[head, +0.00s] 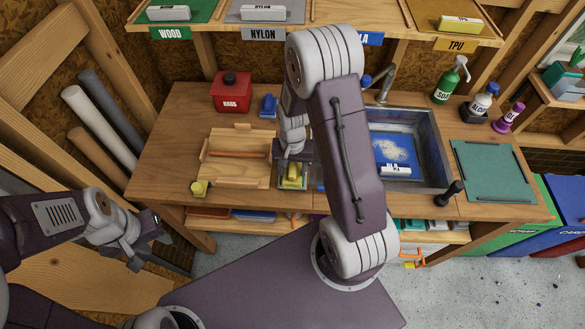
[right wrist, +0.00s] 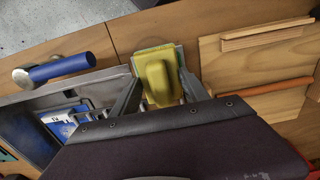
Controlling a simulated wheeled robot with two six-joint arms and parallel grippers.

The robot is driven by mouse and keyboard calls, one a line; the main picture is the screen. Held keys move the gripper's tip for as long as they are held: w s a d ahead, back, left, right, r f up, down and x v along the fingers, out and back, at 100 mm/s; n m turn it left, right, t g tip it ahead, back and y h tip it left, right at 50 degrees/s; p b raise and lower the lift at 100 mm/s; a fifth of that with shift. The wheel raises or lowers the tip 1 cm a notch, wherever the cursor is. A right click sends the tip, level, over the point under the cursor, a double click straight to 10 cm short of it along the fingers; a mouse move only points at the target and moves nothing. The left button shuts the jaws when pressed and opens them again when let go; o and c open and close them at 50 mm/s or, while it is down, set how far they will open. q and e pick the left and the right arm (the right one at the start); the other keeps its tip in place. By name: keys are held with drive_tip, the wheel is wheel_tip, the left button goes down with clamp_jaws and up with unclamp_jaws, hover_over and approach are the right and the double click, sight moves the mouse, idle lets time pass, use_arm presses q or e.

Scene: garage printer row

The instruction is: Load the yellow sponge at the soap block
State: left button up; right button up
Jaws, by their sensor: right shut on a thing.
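The yellow sponge (right wrist: 155,72) is between the fingers of my right gripper (right wrist: 158,92) in the right wrist view. A paler yellow-green slab (right wrist: 141,60), perhaps the soap block, shows just behind and under it; I cannot tell whether they touch. In the head view the sponge (head: 292,172) is at the bench's front edge, left of the sink, under my right gripper (head: 292,160), with a small pale tray around it. My right arm hides part of this spot. My left gripper (head: 143,242) is empty, with fingers apart, left of and below the bench.
The sink (head: 432,150) holds a blue plate (head: 390,148) with white residue. A wooden tray (head: 222,172) lies left of my right gripper. A red box (head: 231,92), a green soap bottle (head: 447,82) and a green mat (head: 490,170) stand or lie around the bench.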

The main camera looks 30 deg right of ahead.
sight(292, 168)
drive_tip(key=shift+s, duration=0.1)
wheel_tip(292, 168, up, 7)
drive_tip(key=p, duration=0.6)
drive_tip(key=shift+r+p, duration=0.1)
drive_tip(key=shift+p, duration=0.25)
